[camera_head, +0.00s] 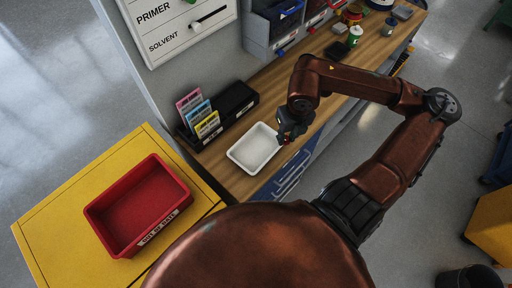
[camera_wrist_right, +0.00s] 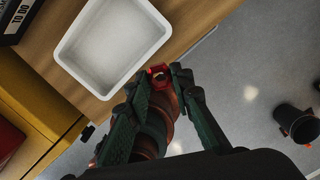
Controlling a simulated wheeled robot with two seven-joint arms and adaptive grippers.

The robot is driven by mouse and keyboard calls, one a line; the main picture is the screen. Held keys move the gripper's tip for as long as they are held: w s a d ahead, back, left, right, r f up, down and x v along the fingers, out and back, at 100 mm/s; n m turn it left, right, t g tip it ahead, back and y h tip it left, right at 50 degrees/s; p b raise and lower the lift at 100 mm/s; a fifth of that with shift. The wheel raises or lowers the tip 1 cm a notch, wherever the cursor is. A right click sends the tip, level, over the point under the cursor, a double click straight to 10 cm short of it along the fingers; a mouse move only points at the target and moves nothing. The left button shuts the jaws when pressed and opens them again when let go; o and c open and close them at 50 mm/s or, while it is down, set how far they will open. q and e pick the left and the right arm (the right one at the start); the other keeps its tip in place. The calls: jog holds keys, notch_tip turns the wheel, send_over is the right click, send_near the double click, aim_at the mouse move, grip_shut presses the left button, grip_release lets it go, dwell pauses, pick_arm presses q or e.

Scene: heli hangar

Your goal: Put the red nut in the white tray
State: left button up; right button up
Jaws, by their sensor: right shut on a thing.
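The white tray (camera_head: 240,155) lies on the wooden bench near its front edge, and it is empty. In the right wrist view the tray (camera_wrist_right: 75,55) fills the upper left. My right gripper (camera_head: 287,138) is at the tray's right side in the head view. In the right wrist view my right gripper (camera_wrist_right: 156,82) is shut on the red nut (camera_wrist_right: 158,71). The nut is beside the tray's near corner, outside its rim in that picture. Its height over the bench is hard to tell. My left gripper is not in view.
A red bin (camera_head: 180,196) sits on a yellow cabinet (camera_head: 60,222) at the left. A black card holder (camera_head: 238,100) stands behind the tray on the bench (camera_head: 270,87). Bottles, including a green one (camera_head: 354,36), stand farther along the bench.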

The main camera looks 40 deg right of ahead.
jog(key=w+a+f+b, duration=0.1)
jog(key=w+a+f, duration=0.1)
jog(key=w, duration=0.1)
jog(key=b, duration=0.1)
send_over(256, 150)
jog(key=s, duration=0.1)
jog(key=f, duration=0.5)
jog(key=shift+s+d, duration=0.2)
jog(key=shift+d, duration=0.05)
jog(key=shift+w+a+f, duration=0.3)
jog(key=shift+w+f, duration=0.1)
jog(key=shift+f, duration=0.25)
jog(key=shift+f+b, duration=0.3)
jog(key=shift+f, duration=1.3)
jog(key=shift+f, duration=0.15)
jog(key=o, duration=0.9)
